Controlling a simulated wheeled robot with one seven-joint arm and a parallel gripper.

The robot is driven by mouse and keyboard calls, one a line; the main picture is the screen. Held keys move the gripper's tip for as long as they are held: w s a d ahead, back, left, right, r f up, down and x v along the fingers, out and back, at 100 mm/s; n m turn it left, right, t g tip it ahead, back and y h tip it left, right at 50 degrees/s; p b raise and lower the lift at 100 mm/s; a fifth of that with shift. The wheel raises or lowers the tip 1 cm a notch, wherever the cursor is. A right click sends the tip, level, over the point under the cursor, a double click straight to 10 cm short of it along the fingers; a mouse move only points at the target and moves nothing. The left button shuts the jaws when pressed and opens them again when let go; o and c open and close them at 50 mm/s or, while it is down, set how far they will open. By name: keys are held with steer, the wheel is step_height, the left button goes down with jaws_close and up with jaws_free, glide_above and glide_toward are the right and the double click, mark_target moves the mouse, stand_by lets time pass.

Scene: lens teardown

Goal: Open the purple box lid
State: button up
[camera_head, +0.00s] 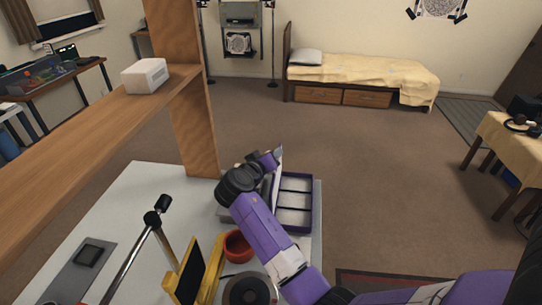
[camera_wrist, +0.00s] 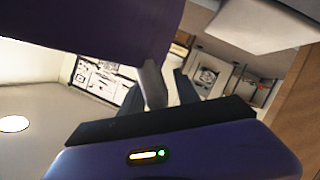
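The purple box (camera_head: 294,203) stands on the white table, with its open top showing pale compartments inside. Its lid (camera_head: 277,174) looks raised and nearly upright along the box's left side, seen almost edge-on. My gripper (camera_head: 268,160) is at the far end of the lid, close beside it; the head view does not show whether they touch. In the wrist view, the dark fingers of my gripper (camera_wrist: 160,88) point out into the room, and a large purple surface, perhaps the lid, covers the upper left.
A red-orange bowl (camera_head: 238,246), a yellow stand with a dark panel (camera_head: 187,272) and a round dark device (camera_head: 247,290) crowd the near table. A wooden post (camera_head: 186,125) and shelf with a white box (camera_head: 145,76) rise to the left. Floor beyond is clear.

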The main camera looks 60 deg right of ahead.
steer(key=b+v, duration=0.1)
steer(key=v, duration=0.6)
steer(key=shift+a+r, duration=0.15)
steer(key=shift+a, duration=0.2)
steer(key=shift+s, duration=0.1)
stand_by(0.4)
